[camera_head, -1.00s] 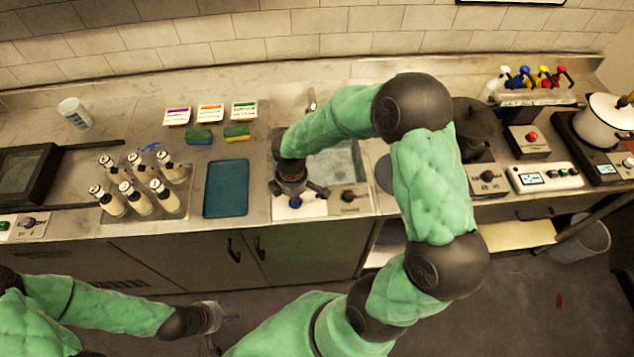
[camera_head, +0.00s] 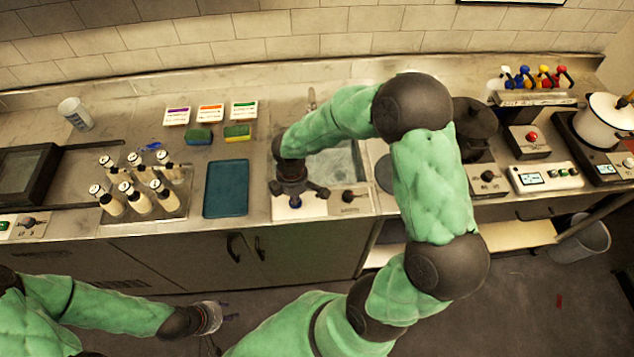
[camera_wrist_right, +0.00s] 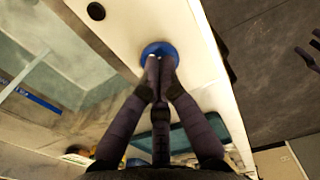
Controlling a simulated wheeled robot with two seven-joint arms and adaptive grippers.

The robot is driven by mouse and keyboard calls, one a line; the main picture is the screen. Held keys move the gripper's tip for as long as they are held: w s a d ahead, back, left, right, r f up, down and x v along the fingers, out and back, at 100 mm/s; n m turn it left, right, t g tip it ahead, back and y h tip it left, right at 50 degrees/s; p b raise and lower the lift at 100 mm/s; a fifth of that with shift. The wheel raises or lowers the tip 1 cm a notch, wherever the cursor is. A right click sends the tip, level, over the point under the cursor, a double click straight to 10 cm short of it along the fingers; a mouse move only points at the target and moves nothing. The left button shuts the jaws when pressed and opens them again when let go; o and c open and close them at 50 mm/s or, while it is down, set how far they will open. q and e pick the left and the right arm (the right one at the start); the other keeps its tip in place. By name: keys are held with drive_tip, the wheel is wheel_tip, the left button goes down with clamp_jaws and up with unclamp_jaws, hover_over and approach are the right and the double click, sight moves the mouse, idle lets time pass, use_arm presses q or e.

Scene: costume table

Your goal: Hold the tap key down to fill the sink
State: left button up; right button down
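The sink (camera_head: 334,165) is set in the counter, with water showing in its basin; my right arm hides part of it. The tap spout (camera_head: 311,99) stands behind it. The blue tap key (camera_wrist_right: 158,50) sits on the white panel in front of the basin; a bit of it also shows in the head view (camera_head: 295,202). My right gripper (camera_wrist_right: 160,68) is shut, with its fingertips together on the blue key; whether the key is pressed in is hard to tell. My left gripper (camera_head: 212,317) hangs low in front of the cabinets, away from the counter; its finger state is unclear.
A black knob (camera_head: 348,196) is on the panel right of the key. A blue tray (camera_head: 226,188) and a rack of several bottles (camera_head: 174,206) lie to the left. Sponges (camera_head: 237,133) and labelled boxes are behind. A black pot (camera_head: 474,120) stands right.

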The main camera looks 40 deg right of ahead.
wheel_tip(320, 180, up, 5)
drive_tip(key=p, duration=0.4)
drive_tip(key=shift+r, duration=0.1)
idle(0.3)
wheel_tip(320, 180, up, 4)
wheel_tip(320, 180, down, 6)
drive_tip(key=b, duration=0.4)
drive_tip(key=shift+r+b, duration=0.2)
drive_tip(key=shift+b, duration=0.1)
drive_tip(key=shift+f, duration=0.4)
